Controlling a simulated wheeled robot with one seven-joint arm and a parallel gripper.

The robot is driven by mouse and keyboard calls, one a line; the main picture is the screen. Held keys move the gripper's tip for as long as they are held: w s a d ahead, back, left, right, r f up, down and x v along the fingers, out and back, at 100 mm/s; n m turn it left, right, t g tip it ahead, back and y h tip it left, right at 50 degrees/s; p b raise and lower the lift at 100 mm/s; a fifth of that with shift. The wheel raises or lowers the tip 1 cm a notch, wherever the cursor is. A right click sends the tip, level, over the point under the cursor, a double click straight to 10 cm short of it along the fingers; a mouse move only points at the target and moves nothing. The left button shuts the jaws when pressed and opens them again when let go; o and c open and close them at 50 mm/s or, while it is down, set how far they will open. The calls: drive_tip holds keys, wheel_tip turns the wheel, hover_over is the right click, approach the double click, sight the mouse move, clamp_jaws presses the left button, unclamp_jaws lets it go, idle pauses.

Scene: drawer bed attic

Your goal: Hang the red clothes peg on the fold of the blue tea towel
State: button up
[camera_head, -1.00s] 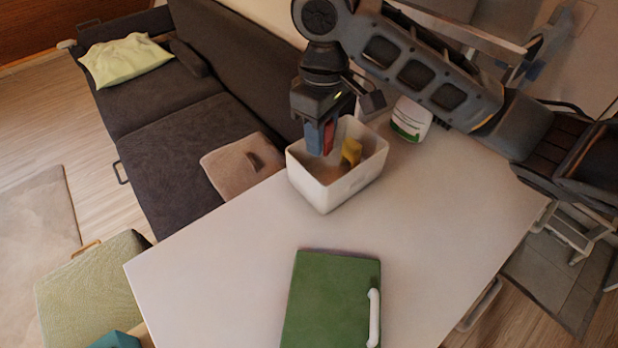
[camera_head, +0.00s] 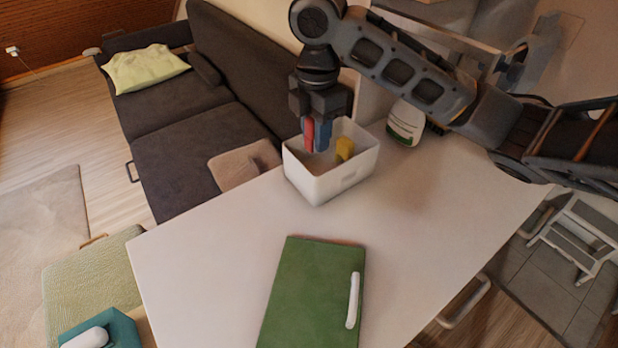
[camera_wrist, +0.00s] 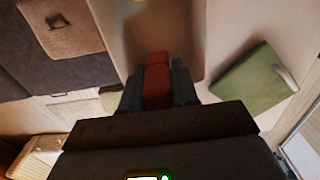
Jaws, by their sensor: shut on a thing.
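The red clothes peg (camera_head: 308,134) is held in my gripper (camera_head: 315,143), over the open white bin on the table. In the wrist view the red peg (camera_wrist: 156,82) sits between the two dark fingers of my gripper (camera_wrist: 157,90), which is shut on it. A blue piece beside the peg in the head view appears to be a finger of my gripper. The lower tip of the peg is at or just inside the bin's mouth; whether it touches anything there I cannot tell. I cannot make out the blue tea towel in either view.
The white bin (camera_head: 325,188) also holds a yellow object (camera_head: 345,149). A white container with a green label (camera_head: 405,124) stands behind it. A green board with a white handle (camera_head: 310,290) lies at the table's front. The white tabletop (camera_head: 220,240) between is clear.

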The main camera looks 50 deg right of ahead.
wheel_tip(320, 180, down, 9)
drive_tip(key=shift+f, duration=0.1)
idle(0.4)
drive_tip(key=shift+f, duration=0.2)
drive_tip(key=o, duration=1)
drive_tip(key=shift+r, duration=0.1)
drive_tip(key=shift+r, duration=3.9)
